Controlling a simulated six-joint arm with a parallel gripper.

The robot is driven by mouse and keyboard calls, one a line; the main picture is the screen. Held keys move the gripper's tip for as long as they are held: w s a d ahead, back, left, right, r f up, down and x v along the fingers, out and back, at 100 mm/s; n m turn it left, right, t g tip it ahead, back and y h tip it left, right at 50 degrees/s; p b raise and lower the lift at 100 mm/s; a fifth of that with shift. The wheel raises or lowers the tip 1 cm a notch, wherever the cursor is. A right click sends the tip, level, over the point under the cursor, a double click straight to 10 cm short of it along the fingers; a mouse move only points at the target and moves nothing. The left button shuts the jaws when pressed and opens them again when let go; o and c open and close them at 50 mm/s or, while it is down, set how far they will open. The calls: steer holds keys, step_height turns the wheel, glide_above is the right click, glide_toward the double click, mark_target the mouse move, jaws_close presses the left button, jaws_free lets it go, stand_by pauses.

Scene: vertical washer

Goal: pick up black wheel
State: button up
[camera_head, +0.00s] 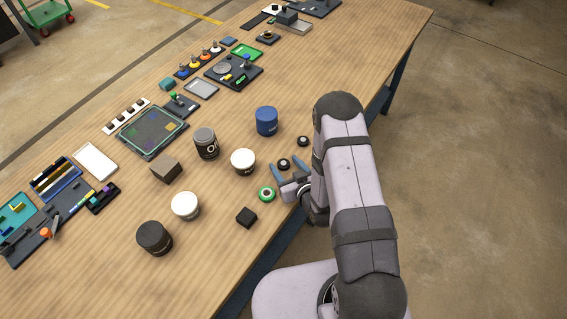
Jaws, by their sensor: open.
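A small black wheel (284,164) with a pale centre lies on the wooden table, between or just under the fingertips of my gripper (287,168). I cannot tell how high the fingertips are above the table. A second small black wheel (303,141) lies a little farther back, outside the fingers. A green wheel (267,194) lies just in front of the gripper, to the left.
More jars, a brown block (166,169), trays and small devices cover the left and back. The table's right edge runs close under my arm.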

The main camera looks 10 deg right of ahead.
mark_target(286, 167)
steer(key=c, duration=1.1)
steer(key=shift+r, duration=0.2)
step_height(286, 167, up, 10)
steer(key=b, duration=0.2)
steer(key=shift+f, duration=0.2)
